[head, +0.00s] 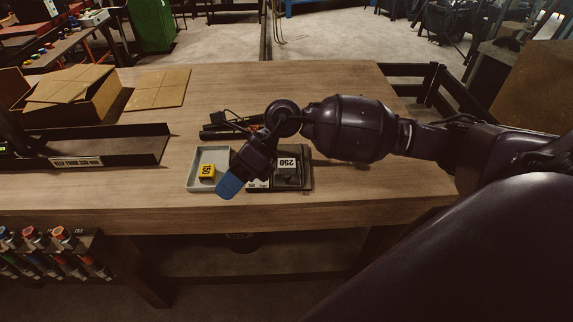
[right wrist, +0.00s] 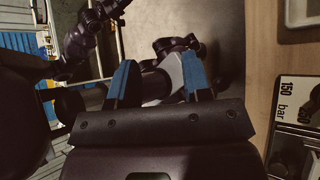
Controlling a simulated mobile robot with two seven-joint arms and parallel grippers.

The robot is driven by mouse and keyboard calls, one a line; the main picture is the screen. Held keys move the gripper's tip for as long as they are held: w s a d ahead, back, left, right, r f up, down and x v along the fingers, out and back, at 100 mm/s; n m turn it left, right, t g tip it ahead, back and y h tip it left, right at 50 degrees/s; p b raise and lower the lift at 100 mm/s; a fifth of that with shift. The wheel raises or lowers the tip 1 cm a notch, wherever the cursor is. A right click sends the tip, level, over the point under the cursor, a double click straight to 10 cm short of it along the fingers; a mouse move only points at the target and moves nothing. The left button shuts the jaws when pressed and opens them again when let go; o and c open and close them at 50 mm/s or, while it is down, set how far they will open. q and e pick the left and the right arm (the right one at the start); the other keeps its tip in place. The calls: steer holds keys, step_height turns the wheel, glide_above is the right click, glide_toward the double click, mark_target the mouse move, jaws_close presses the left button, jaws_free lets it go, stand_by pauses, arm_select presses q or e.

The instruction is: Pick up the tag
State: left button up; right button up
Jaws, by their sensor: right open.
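A small yellow tag (head: 207,171) with black digits, which look like 150, sits in a shallow grey tray (head: 193,184) on the wooden table. My right gripper (head: 229,186) is over the tray's right front edge, just right of and in front of the tag, with its blue fingertips pointing down and left. In the right wrist view my right gripper (right wrist: 159,78) has its two blue fingers spread with nothing between them. The yellow tag does not show clearly there. My left gripper is in neither view.
A dark tray (head: 308,180) right of the grey one holds a block marked 250 (head: 287,163). Dark tools (head: 222,132) lie behind. A long dark holder (head: 125,150) and cardboard box (head: 95,105) stand left.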

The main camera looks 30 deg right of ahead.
steer(key=w+d+n+h, duration=0.25)
steer(key=d+h, duration=0.25)
steer(key=d, duration=0.3)
step_height(320, 180, up, 2)
steer(key=r+h, duration=0.1)
steer(key=h, duration=0.5)
glide_above(286, 163)
steer(key=shift+m, duration=0.25)
step_height(286, 163, down, 6)
steer(key=shift+s+d+p, duration=0.1)
steer(key=shift+s+p, duration=0.05)
steer(key=shift+p, duration=0.25)
step_height(286, 163, down, 4)
steer(key=shift+p, duration=0.6)
steer(key=shift+f, duration=0.55)
steer(key=c, duration=0.6)
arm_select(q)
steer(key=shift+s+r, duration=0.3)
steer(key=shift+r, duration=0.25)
arm_select(e)
steer(key=shift+r, duration=0.1)
